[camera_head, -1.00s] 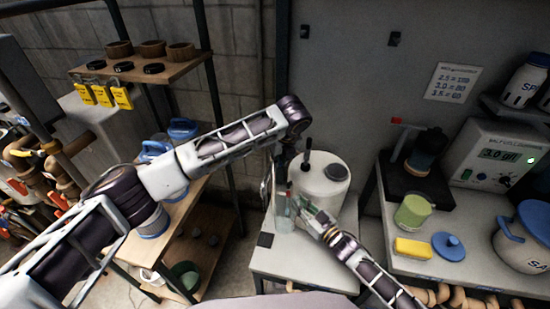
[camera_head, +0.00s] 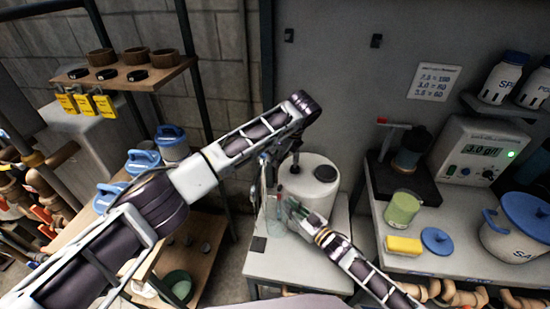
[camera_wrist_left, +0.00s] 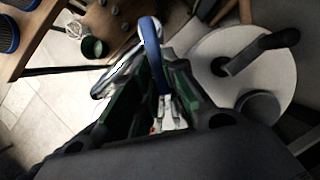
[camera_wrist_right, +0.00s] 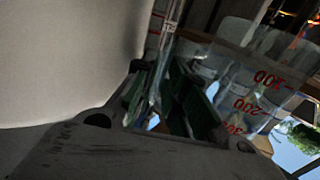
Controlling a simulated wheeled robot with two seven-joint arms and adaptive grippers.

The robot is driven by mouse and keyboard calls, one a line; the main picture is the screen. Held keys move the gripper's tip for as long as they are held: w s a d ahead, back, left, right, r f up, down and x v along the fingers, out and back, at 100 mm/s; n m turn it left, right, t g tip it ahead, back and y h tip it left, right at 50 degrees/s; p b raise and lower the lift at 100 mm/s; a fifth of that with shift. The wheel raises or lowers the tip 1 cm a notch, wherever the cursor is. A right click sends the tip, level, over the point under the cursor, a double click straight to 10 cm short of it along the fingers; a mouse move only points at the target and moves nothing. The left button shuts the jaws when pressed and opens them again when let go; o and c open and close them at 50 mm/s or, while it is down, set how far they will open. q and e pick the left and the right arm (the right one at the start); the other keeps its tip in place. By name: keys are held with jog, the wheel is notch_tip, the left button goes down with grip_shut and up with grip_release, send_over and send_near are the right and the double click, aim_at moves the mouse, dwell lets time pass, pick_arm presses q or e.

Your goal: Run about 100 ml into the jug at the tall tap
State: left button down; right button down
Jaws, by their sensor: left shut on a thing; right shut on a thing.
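The clear jug (camera_head: 275,222) stands out at the left edge of the low white stand, below my left gripper; its base is hard to make out. In the right wrist view the jug (camera_wrist_right: 240,90) shows red marks, among them 100 and 200; its water level is unclear. My right gripper (camera_head: 288,206) is shut on the jug's clear handle (camera_wrist_right: 158,80). My left gripper (camera_head: 265,170) is shut on a blue curved lever (camera_wrist_left: 153,50), seemingly the tall tap's. The tap's spout is mostly hidden behind my left arm and gripper.
A white tank (camera_head: 310,185) with a dark cap stands close to the right of the jug. The right bench holds a green cup (camera_head: 402,209), a yellow sponge (camera_head: 403,246) and a display box (camera_head: 482,150). A wooden shelf unit (camera_head: 205,225) stands at left.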

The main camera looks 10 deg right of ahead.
pick_arm(q)
jog(key=shift+w+r, duration=0.15)
jog(key=c, duration=1.4)
grip_release()
jog(key=shift+c, duration=0.2)
jog(key=shift+d, duration=0.1)
jog(key=v, duration=1.1)
jog(key=shift+r, duration=0.35)
jog(key=shift+d, duration=0.1)
